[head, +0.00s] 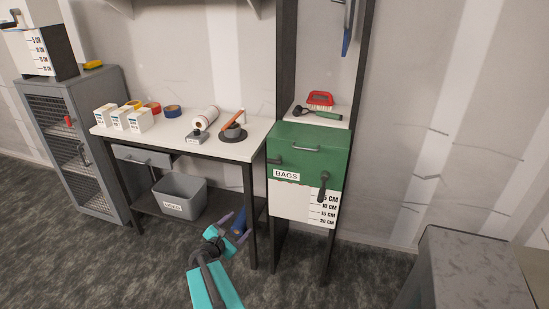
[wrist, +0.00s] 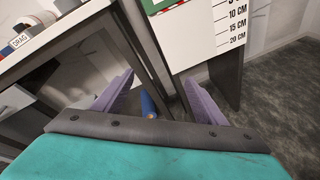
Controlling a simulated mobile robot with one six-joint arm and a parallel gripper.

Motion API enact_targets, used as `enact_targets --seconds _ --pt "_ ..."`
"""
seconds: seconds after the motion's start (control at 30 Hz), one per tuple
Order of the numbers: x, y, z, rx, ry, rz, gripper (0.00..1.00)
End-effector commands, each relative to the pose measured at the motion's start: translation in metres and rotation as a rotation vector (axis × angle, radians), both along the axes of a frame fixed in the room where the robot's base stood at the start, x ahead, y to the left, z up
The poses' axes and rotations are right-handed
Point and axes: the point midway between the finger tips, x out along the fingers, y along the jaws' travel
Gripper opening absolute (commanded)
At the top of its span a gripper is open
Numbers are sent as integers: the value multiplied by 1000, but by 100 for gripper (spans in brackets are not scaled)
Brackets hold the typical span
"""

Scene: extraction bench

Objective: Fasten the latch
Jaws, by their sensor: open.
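A dark lever-like latch (head: 323,187) sits on the front of the green and white cabinet (head: 310,150), at the right, just above the centimetre scale. A second dark fitting (head: 274,160) is at that cabinet's left edge. I cannot tell which of them the task means, or whether either is fastened. My gripper (head: 230,226) is low, in front of the workbench, left of and below the cabinet's latch. In the wrist view my gripper (wrist: 160,96) shows two purple fingers spread apart with nothing between them. The latch is out of the wrist view, which shows only the cabinet's lower front (wrist: 200,35).
The white workbench (head: 180,140) carries white boxes, tape rolls and a paper roll. A grey bin (head: 179,197) stands on its lower shelf. A blue object (wrist: 148,103) lies beyond my fingers. A grey block (head: 470,265) stands at the right, with clear floor before it.

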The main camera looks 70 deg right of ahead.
Motion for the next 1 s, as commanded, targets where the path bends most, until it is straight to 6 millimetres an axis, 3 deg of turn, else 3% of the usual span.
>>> enact_targets --seconds 0.03,0.2,0.4,0.6,1.0 --pt "-8 -15 23 -36 42 13 66" --pt "-29 -57 82 -151 215 75 66" --pt "-54 -92 135 -250 417 125 66" --pt "-67 -107 158 -293 526 149 66" --pt "-67 -108 159 -299 542 154 66"
